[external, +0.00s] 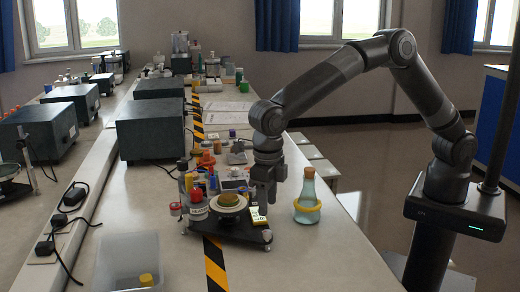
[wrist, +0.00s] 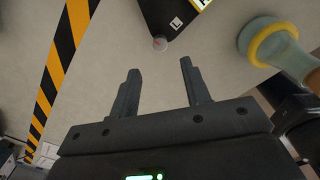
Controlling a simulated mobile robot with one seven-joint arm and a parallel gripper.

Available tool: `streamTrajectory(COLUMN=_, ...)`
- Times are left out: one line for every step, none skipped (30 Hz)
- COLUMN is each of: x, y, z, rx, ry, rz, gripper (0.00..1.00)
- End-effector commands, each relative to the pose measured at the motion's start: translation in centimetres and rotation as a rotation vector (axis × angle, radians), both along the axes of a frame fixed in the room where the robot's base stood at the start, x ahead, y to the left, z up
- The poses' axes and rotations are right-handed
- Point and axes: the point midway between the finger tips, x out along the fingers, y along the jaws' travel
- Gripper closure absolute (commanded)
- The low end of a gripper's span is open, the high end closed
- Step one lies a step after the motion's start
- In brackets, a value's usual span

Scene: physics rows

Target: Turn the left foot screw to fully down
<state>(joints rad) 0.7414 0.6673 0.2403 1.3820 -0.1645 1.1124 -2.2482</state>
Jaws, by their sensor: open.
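A black instrument base (external: 240,229) carries a pale round dish and stands on the bench; one corner shows in the wrist view (wrist: 165,15). That corner bears a label marked "L" (wrist: 176,22). A small round grey foot screw (wrist: 160,44) sits at the corner's tip; it also shows small in the external view (external: 267,236). My gripper (wrist: 160,69) is open and empty, its fingers pointing toward the screw. The screw lies beyond the fingertips, between their lines, and apart from them. In the external view my gripper (external: 264,200) hangs over the base's right side. The screw's height setting cannot be told.
A bottle with a yellow ring (external: 307,203) stands close to the right; it shows in the wrist view (wrist: 268,42). Several small bottles (external: 196,200) crowd the left. A clear bin (external: 130,268) is front left. Striped tape (external: 215,265) runs along the bench. The front right bench is clear.

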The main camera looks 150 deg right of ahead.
Motion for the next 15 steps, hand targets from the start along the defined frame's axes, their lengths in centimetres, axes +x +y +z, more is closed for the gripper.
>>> streamTrajectory(x=0.0, y=0.0, z=-1.1, rx=0.002, ry=0.002, rz=0.000, gripper=0.57)
streamTrajectory(x=0.0, y=0.0, z=-1.7, rx=0.002, ry=0.002, rz=0.000, gripper=0.57)
streamTrajectory(x=-0.1, y=0.0, z=-2.5, rx=0.002, ry=0.004, rz=0.000, gripper=0.57)
streamTrajectory(x=-0.1, y=0.0, z=-3.1, rx=0.002, ry=0.004, rz=-0.001, gripper=0.57)
streamTrajectory(x=-0.1, y=0.0, z=-3.7, rx=0.001, ry=0.003, rz=-0.001, gripper=0.57)
streamTrajectory(x=0.0, y=0.0, z=-4.4, rx=0.002, ry=0.002, rz=-0.001, gripper=0.57)
streamTrajectory(x=0.0, y=0.0, z=-4.9, rx=0.002, ry=0.002, rz=-0.001, gripper=0.57)
streamTrajectory(x=-0.1, y=0.1, z=-5.4, rx=0.002, ry=0.002, rz=-0.001, gripper=0.57)
streamTrajectory(x=-0.1, y=0.1, z=-6.1, rx=0.002, ry=0.002, rz=-0.001, gripper=0.57)
streamTrajectory(x=0.0, y=0.1, z=-6.5, rx=0.001, ry=0.001, rz=-0.001, gripper=0.57)
streamTrajectory(x=0.0, y=0.1, z=-6.8, rx=0.001, ry=0.001, rz=-0.001, gripper=0.57)
streamTrajectory(x=0.0, y=0.0, z=-7.2, rx=0.001, ry=0.001, rz=-0.001, gripper=0.57)
streamTrajectory(x=0.0, y=0.0, z=-7.5, rx=0.000, ry=0.001, rz=-0.001, gripper=0.57)
streamTrajectory(x=0.0, y=0.0, z=-7.7, rx=0.000, ry=0.000, rz=-0.001, gripper=0.57)
streamTrajectory(x=0.0, y=0.0, z=-8.0, rx=0.000, ry=0.000, rz=-0.002, gripper=0.57)
